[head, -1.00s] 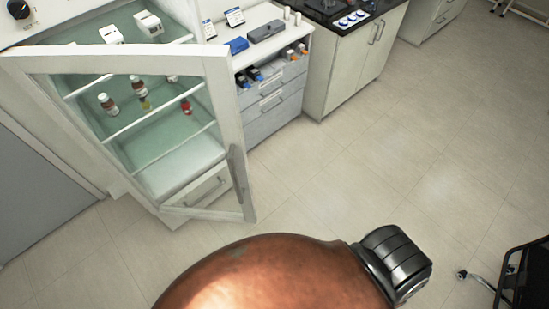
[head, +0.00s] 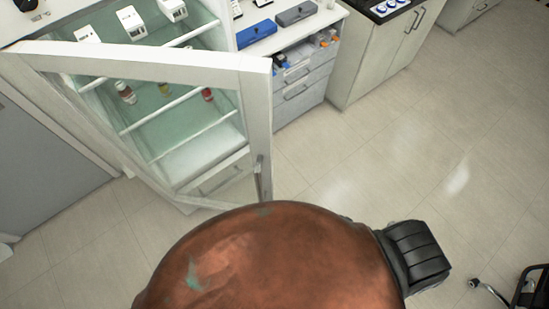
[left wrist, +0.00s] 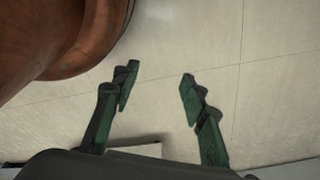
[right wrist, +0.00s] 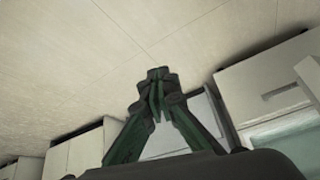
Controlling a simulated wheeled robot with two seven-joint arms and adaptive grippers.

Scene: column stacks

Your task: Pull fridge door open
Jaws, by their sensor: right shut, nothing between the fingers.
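The fridge door (head: 258,120) is a white frame with a clear pane. It stands swung open from the white fridge cabinet, whose glass shelves (head: 180,104) hold bottles and white boxes. A grey vertical handle (head: 261,180) is on the door's free edge, its lower end near my copper-coloured body part. My right gripper (right wrist: 157,88) is shut and empty in the right wrist view, with cabinet fronts beyond it. My left gripper (left wrist: 158,82) is open and empty above the floor in the left wrist view. Neither gripper shows in the head view.
A drawer unit (head: 303,85) with a blue case (head: 256,34) on top stands right of the fridge. Farther right is a counter cabinet (head: 385,55). A black chair (head: 528,288) is at the lower right. The floor (head: 400,140) between is clear.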

